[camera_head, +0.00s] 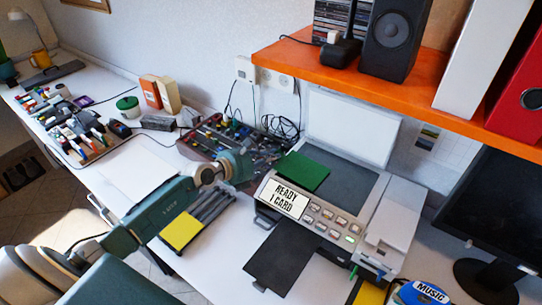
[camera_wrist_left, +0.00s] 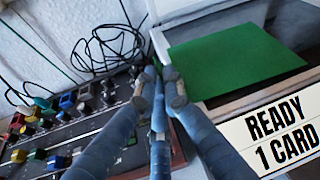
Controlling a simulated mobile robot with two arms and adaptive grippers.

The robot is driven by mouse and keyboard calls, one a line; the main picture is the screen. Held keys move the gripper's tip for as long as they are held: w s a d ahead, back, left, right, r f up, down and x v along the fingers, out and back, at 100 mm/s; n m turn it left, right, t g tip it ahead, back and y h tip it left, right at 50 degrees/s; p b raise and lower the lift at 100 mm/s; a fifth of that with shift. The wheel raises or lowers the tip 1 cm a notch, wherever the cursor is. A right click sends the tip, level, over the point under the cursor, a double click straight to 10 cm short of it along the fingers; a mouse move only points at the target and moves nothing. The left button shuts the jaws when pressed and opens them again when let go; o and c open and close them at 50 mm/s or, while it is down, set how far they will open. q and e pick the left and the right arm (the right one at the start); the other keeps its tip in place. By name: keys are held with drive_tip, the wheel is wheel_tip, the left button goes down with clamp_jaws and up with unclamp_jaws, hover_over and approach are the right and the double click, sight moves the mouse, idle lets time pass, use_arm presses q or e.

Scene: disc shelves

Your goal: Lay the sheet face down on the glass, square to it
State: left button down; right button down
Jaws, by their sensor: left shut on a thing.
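A plain green sheet (camera_head: 303,172) lies over the left part of the dark scanner glass (camera_head: 349,187); its green side is up. It reaches the glass's left edge, and I cannot tell whether it rests flat or hovers slightly. The scanner lid (camera_head: 350,125) stands open behind the glass. My right gripper is not in view.
The scanner's front carries a "READY 1 CARD" label (camera_head: 284,197) and buttons (camera_head: 331,222). A mixer-like panel (camera_head: 215,140) with coloured knobs stands left of it. An orange shelf (camera_head: 400,98) overhangs behind. A monitor (camera_head: 500,190) stands at right.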

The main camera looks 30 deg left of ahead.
use_arm(q)
drive_tip(key=shift+f, duration=0.3)
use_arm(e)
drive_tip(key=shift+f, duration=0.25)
use_arm(q)
drive_tip(key=c, duration=1.8)
unclamp_jaws()
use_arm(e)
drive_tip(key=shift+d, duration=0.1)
use_arm(q)
drive_tip(key=v, duration=1.2)
